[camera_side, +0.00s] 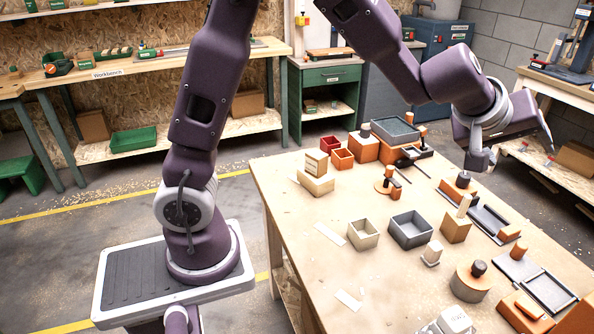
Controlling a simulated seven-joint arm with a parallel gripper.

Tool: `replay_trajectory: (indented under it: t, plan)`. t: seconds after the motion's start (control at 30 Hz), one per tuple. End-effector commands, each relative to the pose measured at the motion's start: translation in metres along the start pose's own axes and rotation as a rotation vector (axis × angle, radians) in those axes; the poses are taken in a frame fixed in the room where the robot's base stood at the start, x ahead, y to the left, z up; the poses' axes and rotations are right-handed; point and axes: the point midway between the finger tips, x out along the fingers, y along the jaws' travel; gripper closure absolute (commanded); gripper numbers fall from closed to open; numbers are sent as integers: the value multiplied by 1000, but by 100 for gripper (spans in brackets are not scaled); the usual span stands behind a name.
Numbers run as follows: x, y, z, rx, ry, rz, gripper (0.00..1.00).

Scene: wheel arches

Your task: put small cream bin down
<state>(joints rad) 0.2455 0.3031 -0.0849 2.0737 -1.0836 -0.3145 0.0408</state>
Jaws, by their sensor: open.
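The small cream bin (362,235) stands upright and empty on the wooden table, just left of a larger dark grey bin (411,230). My gripper (485,158) is up and to the right of it, above the far right part of the table, clear of both bins. It is open and nothing shows in it. Its fingers are small and partly hidden by the hand in this view.
Orange and grey blocks and trays crowd the table's right side. Two small red-orange bins (343,158) and stacked cream blocks (317,176) stand at the back left. White strips (329,234) lie left of the cream bin. The table's front left is mostly clear.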

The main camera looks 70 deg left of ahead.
Motion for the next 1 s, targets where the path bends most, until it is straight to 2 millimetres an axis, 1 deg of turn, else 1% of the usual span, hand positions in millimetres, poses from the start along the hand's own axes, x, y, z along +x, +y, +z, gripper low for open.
replay_trajectory:
  t: [0.03, 0.07, 0.1, 0.13, 0.17, 0.2, 0.27, 0.3, 0.33, 0.4, 0.5, 0.57, 1.0]
  plan:
    - [-54, 12, -2, 99, -66, 90, 28]
    - [-84, 10, 4, 175, -113, 125, 28]
    - [-124, -1, 16, 283, -173, 151, 28]
    - [-151, -15, 26, 364, -213, 153, 28]
    - [-176, -35, 36, 442, -248, 141, 28]
    - [-204, -64, 48, 537, -289, 109, 28]
    - [-237, -112, 64, 654, -339, 35, 28]
    - [-254, -142, 72, 712, -362, -20, 28]
    - [-263, -161, 76, 745, -377, -58, 28]
    - [-279, -194, 83, 796, -399, -131, 28]
    - [-289, -217, 87, 826, -417, -185, 28]
    - [-290, -220, 87, 830, -420, -193, 28]
    - [-290, -219, 87, 830, -420, -190, 28]
